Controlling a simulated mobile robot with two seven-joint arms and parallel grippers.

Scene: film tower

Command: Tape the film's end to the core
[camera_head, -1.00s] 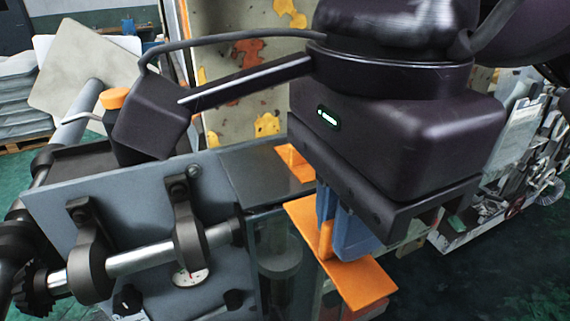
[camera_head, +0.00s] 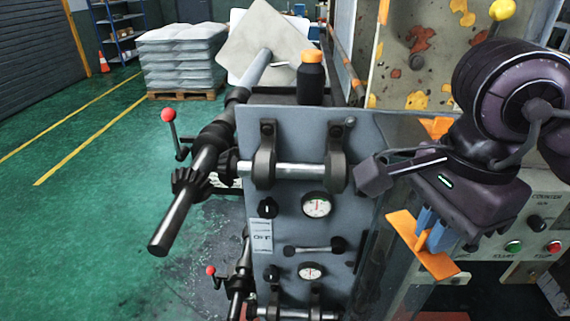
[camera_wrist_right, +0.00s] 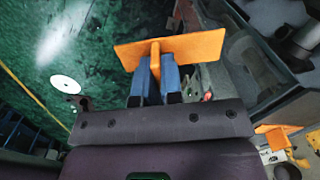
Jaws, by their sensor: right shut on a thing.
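My right gripper (camera_head: 432,238) is at the right in the head view, its blue fingers pointing down. It is shut on the upright fin of a flat orange plate (camera_head: 442,265), held beside the right edge of the grey machine panel. The right wrist view shows the gripper (camera_wrist_right: 156,76) with the fin between its fingers and the plate (camera_wrist_right: 195,47) spread across the tips. A dark shaft with a black end (camera_head: 178,210) sticks out at the panel's left; I cannot tell whether it carries the core. I cannot make out film or its end. My left gripper is not in view.
The grey panel (camera_head: 300,225) carries dials, knobs and a bracketed metal bar. A black bottle with an orange cap (camera_head: 311,78) stands behind it. Red-knobbed levers (camera_head: 169,116) stick out at the left. Green floor (camera_head: 90,240) lies open on the left.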

